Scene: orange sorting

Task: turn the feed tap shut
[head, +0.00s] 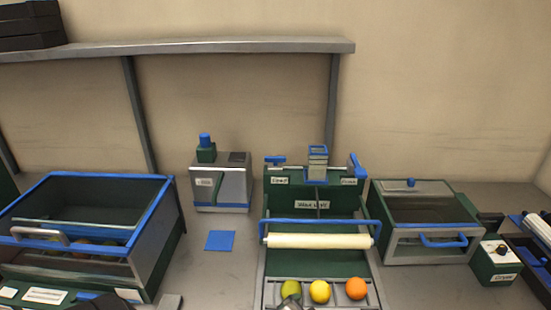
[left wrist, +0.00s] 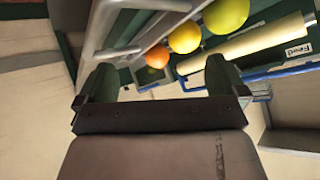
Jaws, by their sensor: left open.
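The sorting machine (head: 315,254) stands in the middle of the bench in the head view. Its back panel has a blue lever tap (head: 275,160) at the top left, lying roughly level above a small white label (head: 279,181). A second blue lever (head: 355,166) at the top right is tilted steeply. A label reading "Feed" (left wrist: 298,49) shows in the left wrist view, but the tap itself cannot be made out there. My left gripper (left wrist: 160,85) is open, with nothing between its fingers, near the machine's front fruit tray. My right gripper is not in view.
A green-yellow fruit (head: 290,289), a yellow fruit (head: 320,291) and an orange (head: 356,288) lie in the front tray, before a cream roller (head: 318,241). A blue-rimmed bin (head: 160,220) stands left, a glass-topped box (head: 425,240) right. A shelf (head: 200,47) hangs above.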

